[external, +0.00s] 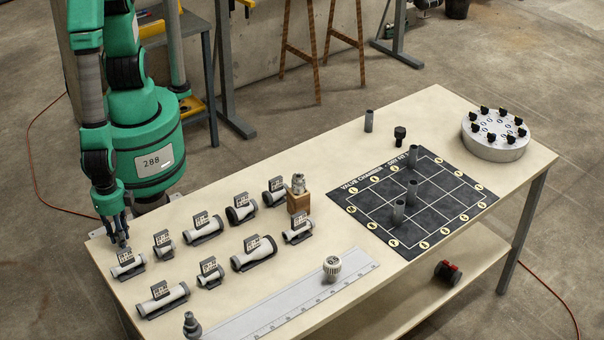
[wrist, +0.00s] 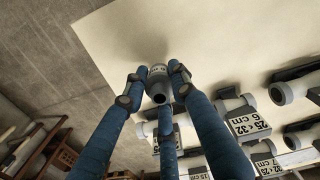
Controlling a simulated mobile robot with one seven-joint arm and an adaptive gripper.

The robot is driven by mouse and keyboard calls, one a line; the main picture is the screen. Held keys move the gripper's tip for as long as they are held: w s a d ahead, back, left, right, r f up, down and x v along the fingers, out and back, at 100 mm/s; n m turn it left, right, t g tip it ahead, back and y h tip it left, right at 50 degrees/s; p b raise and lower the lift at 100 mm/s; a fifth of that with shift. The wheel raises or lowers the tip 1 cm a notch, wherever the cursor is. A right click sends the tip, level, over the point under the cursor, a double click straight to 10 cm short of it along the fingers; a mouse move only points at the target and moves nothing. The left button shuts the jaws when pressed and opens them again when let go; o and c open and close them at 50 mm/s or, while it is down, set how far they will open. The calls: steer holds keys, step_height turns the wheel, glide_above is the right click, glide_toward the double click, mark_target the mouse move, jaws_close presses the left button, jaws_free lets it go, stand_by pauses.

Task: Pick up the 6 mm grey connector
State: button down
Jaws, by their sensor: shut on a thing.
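My gripper (wrist: 158,82) has several blue fingers closed around a small grey hollow piece (wrist: 159,90), which looks like a grey connector. It has a band with small dark marks and a dark open end; I cannot read its size. In the external view my gripper (external: 122,240) points down at the table's left end, just above or behind a white pipe piece with a label tag (external: 128,266). The held piece is too small or hidden to make out there. I cannot tell from the frames whether it is clear of the table.
Two rows of tagged pipe pieces (external: 254,252) lie to the right of my gripper. A ruler (external: 255,322), a stepped grey fitting (external: 192,324) and a knurled white fitting (external: 332,268) are at the front. A black grid mat (external: 375,207) and a silver disc (external: 494,147) are farther right.

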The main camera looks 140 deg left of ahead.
steer(key=shift+r, duration=0.85)
steer(key=s+a, duration=0.4)
steer(key=s, duration=0.3)
steer(key=s+a+r+p, duration=0.1)
steer(key=s+a, duration=0.3)
steer(key=s, duration=0.2)
steer(key=shift+s+a, duration=0.15)
steer(key=shift+s, duration=0.25)
